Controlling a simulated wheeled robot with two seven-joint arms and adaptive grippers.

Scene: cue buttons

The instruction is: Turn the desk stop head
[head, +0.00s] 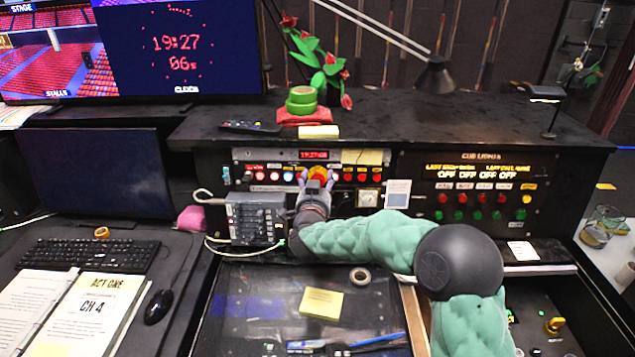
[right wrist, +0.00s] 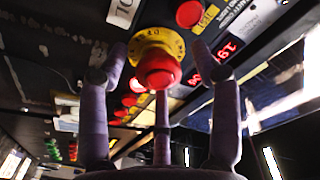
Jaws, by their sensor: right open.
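The desk stop head (head: 319,173) is a red mushroom button on a yellow collar, set in the black desk panel below a red lit display. In the right wrist view the red head (right wrist: 159,69) stands out from its yellow collar (right wrist: 157,42). My right gripper (head: 315,187) is at the panel in front of the stop, partly hiding it. In the right wrist view its purple fingers (right wrist: 160,85) are open and spread around the red head, with visible gaps at the sides. I cannot tell whether any finger touches it. My left gripper is not in view.
Rows of small lit buttons (head: 363,177) flank the stop. A grey mixer box (head: 255,218) stands to the left, and a cue light panel (head: 480,190) is to the right.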

